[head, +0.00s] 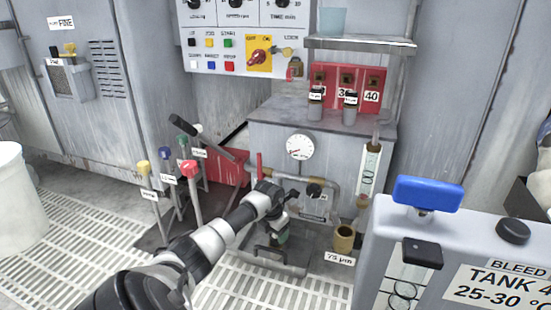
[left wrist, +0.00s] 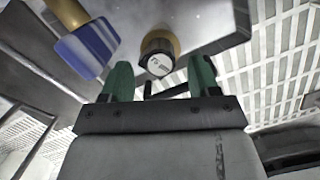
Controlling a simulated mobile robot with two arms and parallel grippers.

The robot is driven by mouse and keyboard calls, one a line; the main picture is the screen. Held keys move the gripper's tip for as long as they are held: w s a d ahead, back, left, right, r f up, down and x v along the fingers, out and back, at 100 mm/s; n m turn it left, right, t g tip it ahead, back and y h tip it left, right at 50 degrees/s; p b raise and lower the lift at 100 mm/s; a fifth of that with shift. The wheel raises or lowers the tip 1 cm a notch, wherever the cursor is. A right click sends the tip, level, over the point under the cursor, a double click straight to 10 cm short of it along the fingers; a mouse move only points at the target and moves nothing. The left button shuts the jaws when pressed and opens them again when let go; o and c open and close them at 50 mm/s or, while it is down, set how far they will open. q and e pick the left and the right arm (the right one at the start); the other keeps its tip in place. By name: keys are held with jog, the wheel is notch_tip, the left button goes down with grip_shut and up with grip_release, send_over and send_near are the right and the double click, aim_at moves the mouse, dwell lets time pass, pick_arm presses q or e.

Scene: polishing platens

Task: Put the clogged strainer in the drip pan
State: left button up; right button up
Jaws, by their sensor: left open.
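My left gripper (head: 283,236) reaches down in front of the grey cabinet, below its pipework. In the left wrist view its two green fingers (left wrist: 160,82) are apart, with nothing between them. A brass round part with a pale marked face (left wrist: 158,64) is just beyond the fingertips; I cannot tell whether it is the clogged strainer. In the head view a brass cup (head: 344,238) stands right of the gripper, by a "75 µm" label. A low grey tray-like frame (head: 262,262) lies below the gripper; I cannot tell whether it is the drip pan. My right gripper is not in view.
Levers with yellow, blue, green and red knobs (head: 190,170) stand left of my arm. Tank 4 with a blue handle (head: 428,192) stands close at the right. A red rack (head: 347,82) stands on the cabinet. A white bucket (head: 18,200) is at far left, with grated floor between.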

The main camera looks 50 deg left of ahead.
pick_arm(q)
jog(key=r+p, duration=0.1)
jog(key=r, duration=0.1)
jog(key=r+p, duration=0.1)
jog(key=r, duration=0.2)
jog(key=s+r+p, duration=0.1)
jog(key=r+p, duration=0.1)
jog(key=shift+r, duration=0.3)
jog(key=shift+s+d+r+p, duration=0.15)
jog(key=shift+r+p, duration=0.25)
jog(key=shift+r, duration=0.2)
